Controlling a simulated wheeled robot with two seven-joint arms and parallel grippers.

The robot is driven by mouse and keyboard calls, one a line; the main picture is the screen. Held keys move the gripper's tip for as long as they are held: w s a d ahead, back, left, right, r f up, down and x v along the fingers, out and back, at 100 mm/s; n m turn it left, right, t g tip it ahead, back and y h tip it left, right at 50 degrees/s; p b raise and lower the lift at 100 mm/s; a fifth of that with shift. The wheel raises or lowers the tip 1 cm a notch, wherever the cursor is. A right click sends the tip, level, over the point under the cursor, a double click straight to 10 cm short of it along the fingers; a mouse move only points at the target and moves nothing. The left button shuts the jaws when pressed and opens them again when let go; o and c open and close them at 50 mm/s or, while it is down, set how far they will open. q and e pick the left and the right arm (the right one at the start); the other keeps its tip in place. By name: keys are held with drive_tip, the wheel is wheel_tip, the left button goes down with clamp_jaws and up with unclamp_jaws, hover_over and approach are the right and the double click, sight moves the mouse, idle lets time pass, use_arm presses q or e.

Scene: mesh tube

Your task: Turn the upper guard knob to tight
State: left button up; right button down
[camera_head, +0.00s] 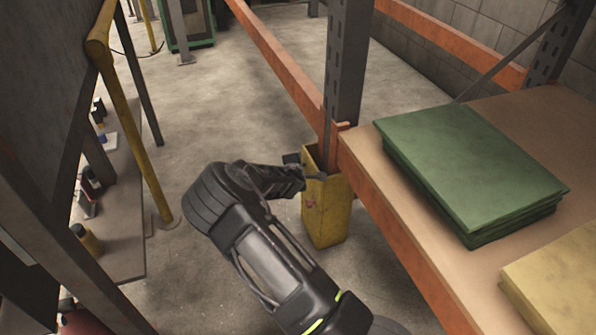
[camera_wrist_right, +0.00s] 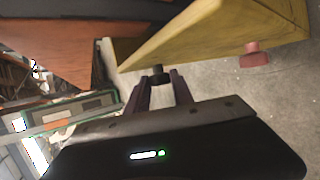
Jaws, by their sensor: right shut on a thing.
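The yellow guard (camera_head: 326,212) stands around the foot of the dark rack upright. In the right wrist view the guard (camera_wrist_right: 195,32) lies across the top. My right gripper (camera_head: 306,174) reaches the upper part of the guard from the left in the head view. In the wrist view its two fingers (camera_wrist_right: 158,82) are closed on a small black knob (camera_wrist_right: 157,70) by the guard's edge. A red knob (camera_wrist_right: 254,54) sticks out of the guard farther right, apart from the fingers. The black knob's turn position cannot be read. My left gripper is not in view.
The orange beam (camera_head: 385,225) and shelf with green sheets (camera_head: 465,165) are close to the right of the guard. A yellow rail post (camera_head: 135,130) and a bench with bottles are at left. The concrete floor (camera_head: 245,125) behind the guard is clear.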

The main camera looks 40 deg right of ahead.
idle(0.3)
drive_tip(key=c, duration=1.1)
unclamp_jaws()
drive_tip(key=p+v, duration=0.3)
drive_tip(key=v, duration=0.4)
drive_tip(key=shift+s+a+r, duration=0.2)
drive_tip(key=shift+s, duration=0.1)
